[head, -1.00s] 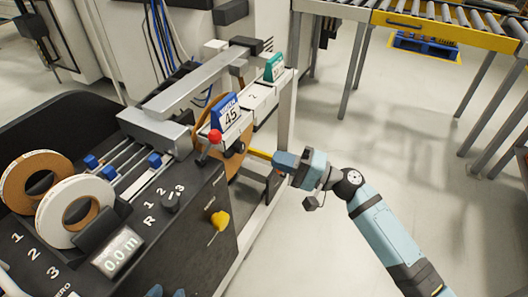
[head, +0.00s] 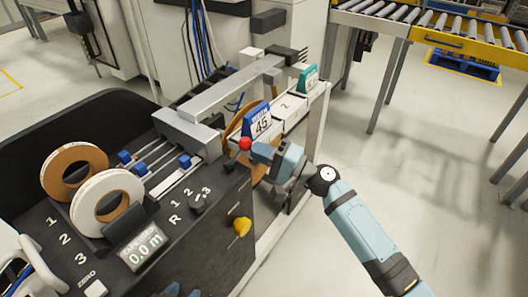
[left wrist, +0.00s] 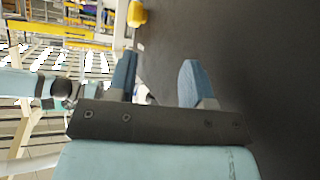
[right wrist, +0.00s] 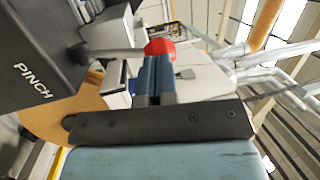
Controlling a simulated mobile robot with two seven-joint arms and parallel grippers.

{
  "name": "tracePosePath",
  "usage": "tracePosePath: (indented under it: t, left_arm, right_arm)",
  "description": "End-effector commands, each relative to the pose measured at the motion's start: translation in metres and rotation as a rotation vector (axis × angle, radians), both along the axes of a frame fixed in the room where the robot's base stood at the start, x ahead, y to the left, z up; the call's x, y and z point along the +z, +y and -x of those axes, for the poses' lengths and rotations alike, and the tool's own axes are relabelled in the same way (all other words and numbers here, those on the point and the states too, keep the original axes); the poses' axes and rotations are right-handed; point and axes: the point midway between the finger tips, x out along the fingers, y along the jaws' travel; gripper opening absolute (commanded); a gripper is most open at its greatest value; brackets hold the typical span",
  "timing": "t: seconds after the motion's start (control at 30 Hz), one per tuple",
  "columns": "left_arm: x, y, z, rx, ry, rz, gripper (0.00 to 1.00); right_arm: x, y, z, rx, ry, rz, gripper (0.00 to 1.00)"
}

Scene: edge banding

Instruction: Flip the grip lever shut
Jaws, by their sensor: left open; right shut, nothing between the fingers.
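The grip lever ends in a red ball knob (head: 245,143), at the right edge of the black machine console. In the right wrist view the knob (right wrist: 160,47) sits just beyond my fingertips, on a grey rod from a dark block marked PINCH (right wrist: 35,75). My right gripper (head: 258,151) is shut and empty, with its tips right beside the knob; I cannot tell whether they touch it. My left gripper (head: 181,291) barely shows at the bottom edge in the head view. In the left wrist view its two blue fingers (left wrist: 158,78) are apart and empty.
Two tape rolls (head: 107,195) stand on the console, behind a display reading 0.0 m (head: 143,246). A yellow knob (head: 242,227) sticks out of the console's front. Number card 45 (head: 257,122) stands just behind the lever. Floor to the right is open below the roller conveyor (head: 440,35).

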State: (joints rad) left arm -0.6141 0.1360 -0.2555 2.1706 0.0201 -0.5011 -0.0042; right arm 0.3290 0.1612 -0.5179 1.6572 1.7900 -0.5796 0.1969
Motion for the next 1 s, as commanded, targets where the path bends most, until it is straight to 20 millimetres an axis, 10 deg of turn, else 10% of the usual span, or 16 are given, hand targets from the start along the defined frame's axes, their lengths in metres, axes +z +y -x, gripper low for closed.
tracePosePath:
  t: [0.7, 1.0]
  left_arm:
    - [0.039, 0.006, 0.005, 0.032, 0.084, 0.003, 0.47]
    - [0.092, 0.014, 0.013, 0.008, 0.047, -0.046, 0.47]
  right_arm:
    - [0.033, 0.017, -0.013, 0.001, 0.111, 0.154, 0.0]
    - [0.047, 0.038, -0.028, 0.0, 0.233, 0.322, 0.0]
